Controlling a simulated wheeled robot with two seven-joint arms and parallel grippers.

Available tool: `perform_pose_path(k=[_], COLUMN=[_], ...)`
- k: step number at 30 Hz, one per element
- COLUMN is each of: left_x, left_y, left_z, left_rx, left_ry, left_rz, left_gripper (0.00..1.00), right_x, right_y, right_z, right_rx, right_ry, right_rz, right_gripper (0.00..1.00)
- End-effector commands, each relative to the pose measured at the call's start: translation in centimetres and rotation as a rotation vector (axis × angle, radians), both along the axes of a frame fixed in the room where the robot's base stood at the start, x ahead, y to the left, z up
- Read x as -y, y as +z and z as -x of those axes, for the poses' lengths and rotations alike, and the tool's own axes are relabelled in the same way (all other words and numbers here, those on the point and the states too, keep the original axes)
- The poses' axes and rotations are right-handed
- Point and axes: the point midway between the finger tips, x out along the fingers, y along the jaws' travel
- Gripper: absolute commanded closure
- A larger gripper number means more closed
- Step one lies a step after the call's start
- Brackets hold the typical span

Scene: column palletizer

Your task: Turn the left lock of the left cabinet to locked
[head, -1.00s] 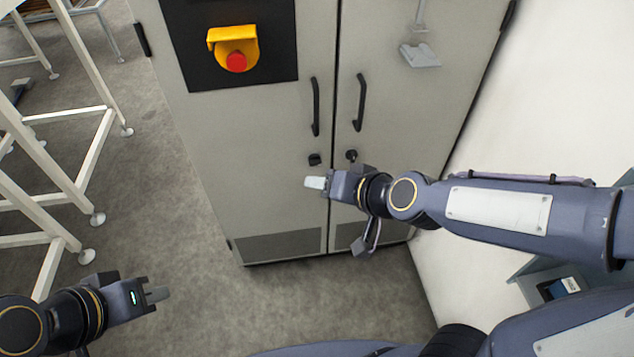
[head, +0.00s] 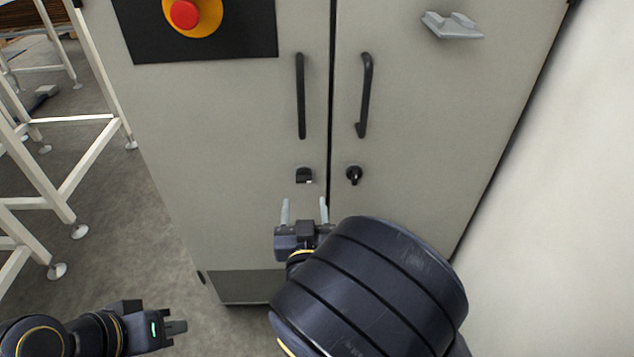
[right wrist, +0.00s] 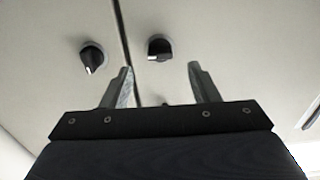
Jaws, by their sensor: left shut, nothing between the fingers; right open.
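The left lock (head: 304,175) is a small black knob with a white mark along its lower edge, on the left door of the grey cabinet (head: 235,130). My right gripper (head: 304,212) is open just below it, fingers pointing up toward the door, with the lock in line with the gap. In the right wrist view the lock (right wrist: 159,48) shows beyond the open, empty fingers (right wrist: 160,85), apart from them. The right lock (head: 354,175), a black knob pointing down, also shows in the right wrist view (right wrist: 92,57). My left gripper (head: 176,327) is shut and empty at lower left.
Two black handles (head: 301,95) (head: 364,95) stand above the locks. A red emergency button (head: 184,14) is on a black panel at upper left. A white frame (head: 88,165) stands left, a white wall (head: 560,190) right. Grey floor lies left of the cabinet.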

Motion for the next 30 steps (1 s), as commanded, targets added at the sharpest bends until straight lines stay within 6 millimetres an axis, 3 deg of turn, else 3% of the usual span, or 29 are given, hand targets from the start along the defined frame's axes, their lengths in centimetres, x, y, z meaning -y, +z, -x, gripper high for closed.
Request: perform_pose_path(k=[12, 23, 30], left_x=[0.0, 0.0, 0.0], left_y=[-0.9, -0.9, -0.9], left_z=[0.0, 0.0, 0.0], left_rx=[0.0, 0.0, 0.0], left_ry=[0.0, 0.0, 0.0], left_rz=[0.0, 0.0, 0.0], left_gripper=[1.0, 1.0, 1.0], right_x=[0.1, 0.1, 0.1], right_y=[-0.1, 0.0, 0.0], right_z=[-6.2, -7.0, -7.0], right_rx=[-0.001, -0.002, -0.003], right_ry=[-0.002, -0.001, -0.001], right_rz=[-0.001, -0.001, -0.001], right_gripper=[0.45, 0.45, 0.73])
